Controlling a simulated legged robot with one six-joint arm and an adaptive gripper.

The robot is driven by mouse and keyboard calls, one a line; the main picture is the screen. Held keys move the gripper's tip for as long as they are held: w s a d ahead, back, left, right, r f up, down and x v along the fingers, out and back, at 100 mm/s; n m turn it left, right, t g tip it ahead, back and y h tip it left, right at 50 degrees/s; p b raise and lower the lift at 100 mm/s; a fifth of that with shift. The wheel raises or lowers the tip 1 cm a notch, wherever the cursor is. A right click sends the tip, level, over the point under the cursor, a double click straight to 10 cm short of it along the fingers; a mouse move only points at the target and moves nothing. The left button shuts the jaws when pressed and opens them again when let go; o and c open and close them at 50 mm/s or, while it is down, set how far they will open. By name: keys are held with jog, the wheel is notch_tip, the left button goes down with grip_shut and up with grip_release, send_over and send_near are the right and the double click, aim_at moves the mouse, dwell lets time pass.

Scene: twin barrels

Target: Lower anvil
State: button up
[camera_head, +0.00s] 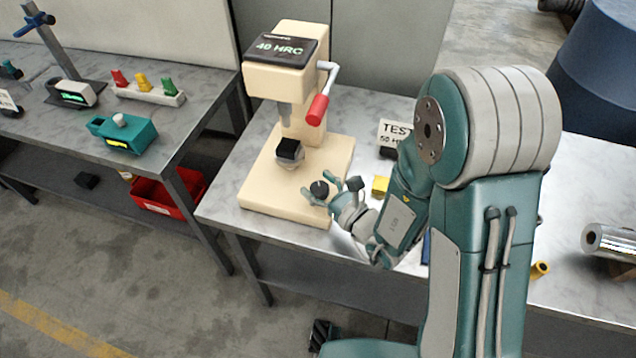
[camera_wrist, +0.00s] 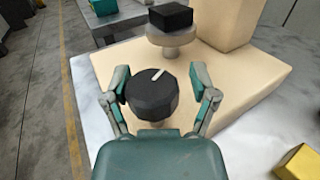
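A cream hardness tester (camera_head: 287,78) with a "40 HRC" display stands on the marble-topped bench. On its base, a round grey anvil (camera_head: 290,163) bears a black block (camera_head: 289,149). Both also show in the wrist view, the anvil (camera_wrist: 170,41) and the block (camera_wrist: 171,16). A black faceted knob (camera_wrist: 152,96) with a white mark is at the front of the base. My gripper (camera_wrist: 162,78) is open, with one finger on each side of the knob. A gap shows at the right finger; left contact cannot be told.
A red-handled lever (camera_head: 318,108) hangs at the tester's right. A "TEST" sign (camera_head: 394,131) and a yellow block (camera_head: 380,185) are on the bench nearby. A metal cylinder (camera_head: 610,240) lies at far right. Another bench (camera_head: 200,95) stands at left.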

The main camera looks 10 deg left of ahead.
jog(key=shift+a, duration=0.7)
notch_tip(320, 180, up, 10)
jog(key=shift+f, duration=0.15)
jog(key=shift+d, duration=0.1)
